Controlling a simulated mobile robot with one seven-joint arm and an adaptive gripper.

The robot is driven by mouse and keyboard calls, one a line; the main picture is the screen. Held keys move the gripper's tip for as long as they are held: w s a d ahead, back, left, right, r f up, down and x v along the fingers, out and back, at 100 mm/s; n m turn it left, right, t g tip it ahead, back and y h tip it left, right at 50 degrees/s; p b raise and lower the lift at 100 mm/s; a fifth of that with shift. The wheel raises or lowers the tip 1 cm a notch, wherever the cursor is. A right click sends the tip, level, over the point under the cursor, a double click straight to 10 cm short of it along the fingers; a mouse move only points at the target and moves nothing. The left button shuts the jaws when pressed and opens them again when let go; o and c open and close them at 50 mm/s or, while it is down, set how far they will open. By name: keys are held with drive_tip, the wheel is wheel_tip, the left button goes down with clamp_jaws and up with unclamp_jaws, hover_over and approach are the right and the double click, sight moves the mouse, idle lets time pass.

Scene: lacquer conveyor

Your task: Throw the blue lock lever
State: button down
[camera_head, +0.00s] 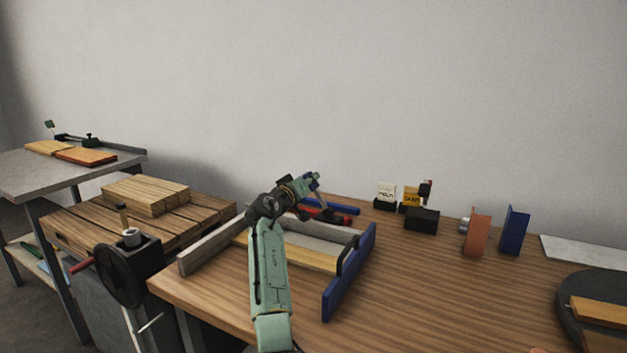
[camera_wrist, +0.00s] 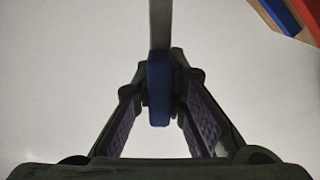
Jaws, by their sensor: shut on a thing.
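My gripper (camera_head: 312,188) is at the far side of the wooden-topped bench, above the back end of a frame-like conveyor. In the wrist view my gripper (camera_wrist: 161,85) is shut on the blue lever grip (camera_wrist: 159,92), which sits between the two fingertips. A grey lever rod (camera_wrist: 160,24) runs from the blue grip up out of the picture.
The conveyor has a blue side rail (camera_head: 349,275) and a grey side rail (camera_head: 206,248). Blue and red bars lie behind my gripper. Small signs and black blocks (camera_head: 422,219) stand to the right. A handwheel (camera_head: 119,275) is at left. The bench's right front is mostly clear.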

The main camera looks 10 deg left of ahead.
idle(0.4)
drive_tip(key=c, duration=1.6)
unclamp_jaws()
wheel_tip(320, 180, up, 10)
drive_tip(key=shift+f, duration=0.1)
drive_tip(key=shift+c, duration=0.5)
